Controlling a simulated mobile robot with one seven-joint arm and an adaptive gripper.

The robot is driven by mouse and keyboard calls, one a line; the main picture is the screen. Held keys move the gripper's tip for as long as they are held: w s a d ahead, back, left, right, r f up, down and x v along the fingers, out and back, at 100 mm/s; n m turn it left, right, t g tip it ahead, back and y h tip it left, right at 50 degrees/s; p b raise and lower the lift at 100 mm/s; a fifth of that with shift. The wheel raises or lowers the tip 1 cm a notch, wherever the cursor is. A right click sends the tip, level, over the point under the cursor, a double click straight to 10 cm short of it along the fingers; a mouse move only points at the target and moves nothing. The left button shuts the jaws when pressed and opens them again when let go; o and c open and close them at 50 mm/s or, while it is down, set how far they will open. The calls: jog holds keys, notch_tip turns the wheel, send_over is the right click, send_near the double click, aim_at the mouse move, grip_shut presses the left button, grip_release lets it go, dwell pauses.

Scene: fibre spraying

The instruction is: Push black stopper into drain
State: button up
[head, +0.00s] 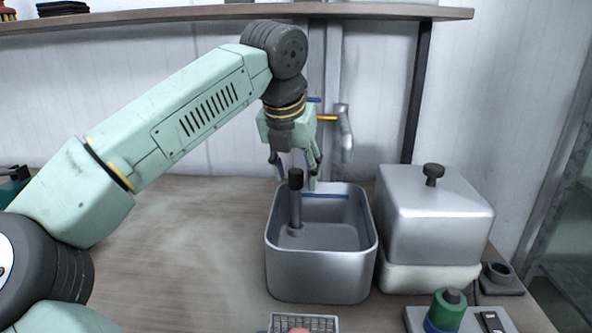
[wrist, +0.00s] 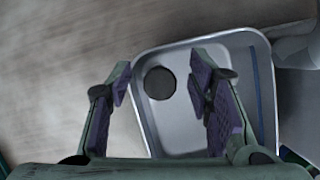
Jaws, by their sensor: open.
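The black stopper (head: 295,179) is a dark cylinder at the top of an upright grey pipe (head: 295,212). The pipe stands inside the metal basin (head: 318,275), near its left side. My gripper (head: 296,168) points down over the basin with its fingers apart and empty. In the wrist view the stopper (wrist: 160,82) shows as a dark disc between the open fingers of my gripper (wrist: 160,88), nearer the left one. I cannot tell whether either finger touches it. The drain opening itself is hidden. The basin rim (wrist: 200,40) also shows in the wrist view.
A metal box with a black knob (head: 432,215) stands close to the basin's right side. A tap (head: 343,130) is on the wall behind. A green and blue item (head: 446,310) and a grid (head: 303,322) are in front. The tabletop (head: 190,240) left of the basin is clear.

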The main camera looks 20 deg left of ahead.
jog(key=shift+s+r, duration=0.1)
jog(key=shift+r, duration=0.15)
jog(key=s, duration=2)
jog(key=shift+s+d+r, duration=0.2)
jog(key=shift+d+r, duration=0.05)
jog(key=shift+r, duration=0.05)
